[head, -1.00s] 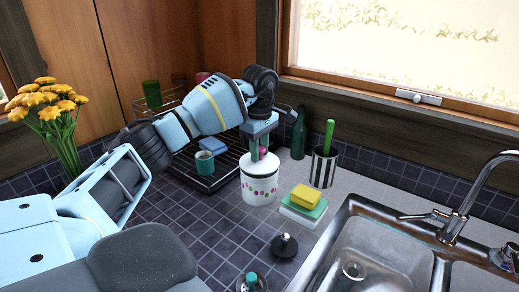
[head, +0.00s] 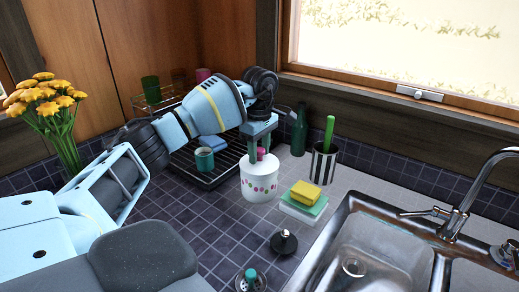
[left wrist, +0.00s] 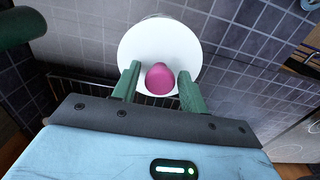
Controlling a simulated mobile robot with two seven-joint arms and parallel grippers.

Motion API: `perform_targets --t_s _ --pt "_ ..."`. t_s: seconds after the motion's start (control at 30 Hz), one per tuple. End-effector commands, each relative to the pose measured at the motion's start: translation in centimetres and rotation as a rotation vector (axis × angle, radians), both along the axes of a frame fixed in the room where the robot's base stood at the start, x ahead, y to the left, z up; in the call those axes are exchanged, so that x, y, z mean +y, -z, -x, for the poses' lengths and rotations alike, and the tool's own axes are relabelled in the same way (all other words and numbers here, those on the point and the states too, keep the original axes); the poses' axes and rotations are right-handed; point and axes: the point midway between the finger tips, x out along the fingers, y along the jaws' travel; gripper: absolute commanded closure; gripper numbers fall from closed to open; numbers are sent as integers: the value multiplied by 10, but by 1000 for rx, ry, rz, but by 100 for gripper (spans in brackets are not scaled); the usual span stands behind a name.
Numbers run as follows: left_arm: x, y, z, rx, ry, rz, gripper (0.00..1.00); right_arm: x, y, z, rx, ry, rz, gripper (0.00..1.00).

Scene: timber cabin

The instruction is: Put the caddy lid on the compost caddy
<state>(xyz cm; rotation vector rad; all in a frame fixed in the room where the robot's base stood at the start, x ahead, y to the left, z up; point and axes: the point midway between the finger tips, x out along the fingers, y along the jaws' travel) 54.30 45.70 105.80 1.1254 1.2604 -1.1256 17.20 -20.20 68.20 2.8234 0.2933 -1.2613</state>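The compost caddy (head: 259,186) is a white pot with coloured dots, standing upright on the tiled counter. The white caddy lid (head: 248,165) with a pink knob lies on top of it and looks level. In the left wrist view the lid (left wrist: 160,42) is a white disc that hides most of the caddy. My left gripper (head: 261,155) is right above the lid. Its green fingers (left wrist: 158,88) are open, one on each side of the pink knob, with a small gap on both sides. My right gripper is not in view.
A dish rack (head: 205,178) with a teal mug (head: 204,160) is left of the caddy. A black stopper (head: 284,242) lies in front, beside the sink (head: 375,250).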

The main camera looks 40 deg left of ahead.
Motion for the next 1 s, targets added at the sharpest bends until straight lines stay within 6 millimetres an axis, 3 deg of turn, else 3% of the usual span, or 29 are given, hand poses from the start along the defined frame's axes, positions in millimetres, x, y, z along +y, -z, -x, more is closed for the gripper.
perform_targets --t_s 0.1,0.43,0.8,1.0 --pt "0 0 0 0 0 0 45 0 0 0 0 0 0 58" --pt "0 -6 0 0 0 0 45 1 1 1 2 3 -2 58" --pt "-1 -60 -1 -2 0 1 45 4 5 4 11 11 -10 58" --pt "0 -77 0 -1 0 0 45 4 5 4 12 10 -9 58"
